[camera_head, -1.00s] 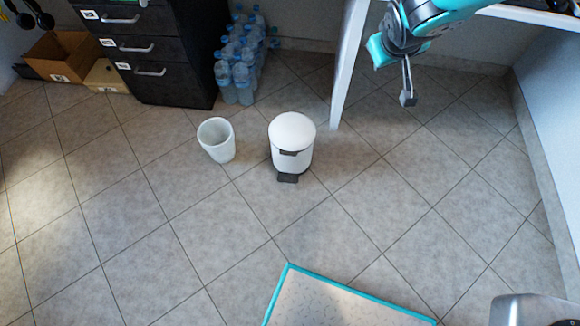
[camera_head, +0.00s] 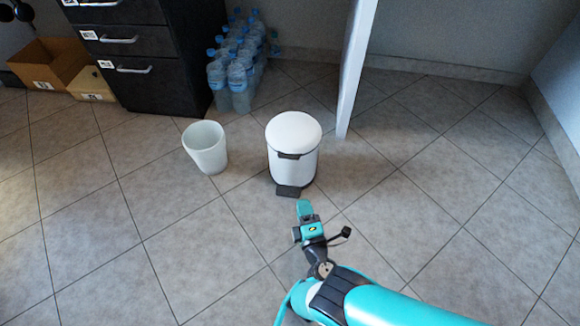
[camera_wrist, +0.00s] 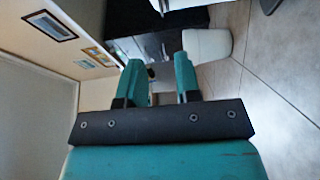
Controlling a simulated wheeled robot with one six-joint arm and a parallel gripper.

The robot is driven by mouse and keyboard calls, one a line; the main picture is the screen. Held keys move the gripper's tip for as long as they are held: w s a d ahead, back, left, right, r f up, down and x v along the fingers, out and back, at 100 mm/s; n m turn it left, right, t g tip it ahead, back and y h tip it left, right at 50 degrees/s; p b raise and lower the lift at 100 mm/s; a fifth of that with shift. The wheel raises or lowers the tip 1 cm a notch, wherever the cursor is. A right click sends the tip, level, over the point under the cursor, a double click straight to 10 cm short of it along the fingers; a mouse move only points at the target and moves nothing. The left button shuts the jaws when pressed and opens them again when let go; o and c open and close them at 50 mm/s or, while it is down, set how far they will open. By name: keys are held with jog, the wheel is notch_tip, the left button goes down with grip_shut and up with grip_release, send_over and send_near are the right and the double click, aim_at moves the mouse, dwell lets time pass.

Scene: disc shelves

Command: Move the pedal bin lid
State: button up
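The white pedal bin (camera_head: 292,168) stands upright on the tiled floor in the head view. Its rounded white lid (camera_head: 293,131) is down on top. A dark pedal (camera_head: 288,191) sticks out at its front base. My gripper (camera_head: 304,209) is low in front of the bin, with its tip just below and right of the pedal in the picture, apart from the lid. In the wrist view my gripper (camera_wrist: 160,78) has two teal fingers with a gap between them and nothing held. A white rounded object (camera_wrist: 207,45) lies beyond them; I cannot tell which bin it is.
A white open bin (camera_head: 206,148) stands left of the pedal bin. Water bottles (camera_head: 238,65) and a black drawer cabinet (camera_head: 140,55) are behind. A white table leg (camera_head: 354,75) stands close behind right. The floor to the right is clear.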

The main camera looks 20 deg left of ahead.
jog(key=b+x, duration=0.3)
jog(key=b, duration=1.6)
send_near(288, 154)
jog(key=x, duration=0.6)
jog(key=shift+a+f, duration=0.1)
jog(key=shift+f, duration=0.2)
jog(key=shift+w+a+r, duration=0.2)
jog(key=shift+w+a, duration=0.15)
jog(key=shift+w, duration=0.1)
grip_shut()
